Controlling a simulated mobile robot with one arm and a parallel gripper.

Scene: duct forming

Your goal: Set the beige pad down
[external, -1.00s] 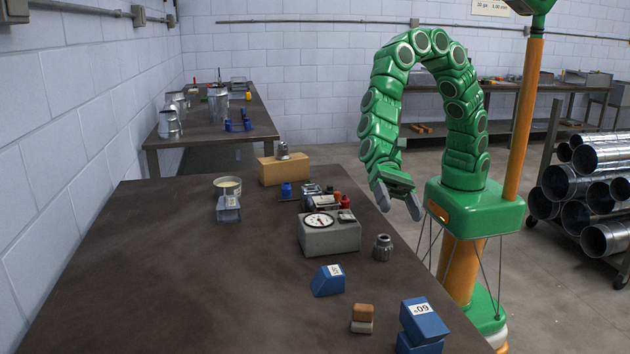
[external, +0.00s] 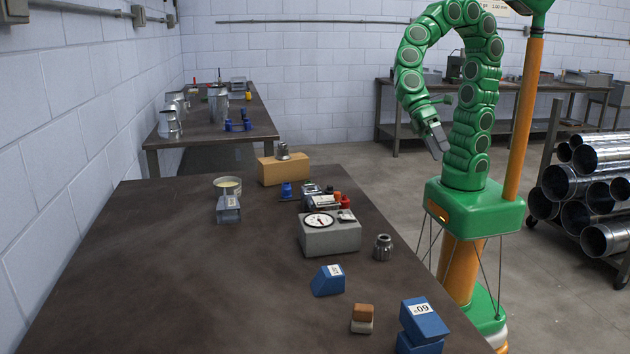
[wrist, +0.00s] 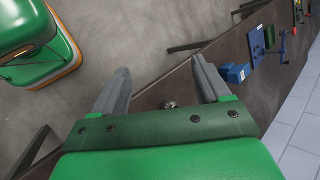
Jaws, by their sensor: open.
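A small beige pad (external: 361,327) lies on the near part of the dark table (external: 190,285). A brown block (external: 364,312) sits on top of it. My gripper (external: 437,141) is up in the air beyond the table's right edge, beside my own column and well away from the pad. In the wrist view its two grey fingers (wrist: 160,70) are apart with nothing held between them. I cannot make out the pad in the wrist view.
Blue blocks (external: 422,322) stand right of the pad, and a labelled blue wedge (external: 328,280) lies behind it. Farther back are a grey dial gauge (external: 330,236), a metal fitting (external: 383,247) and a cardboard-coloured box (external: 283,170). The table's left side is mostly clear.

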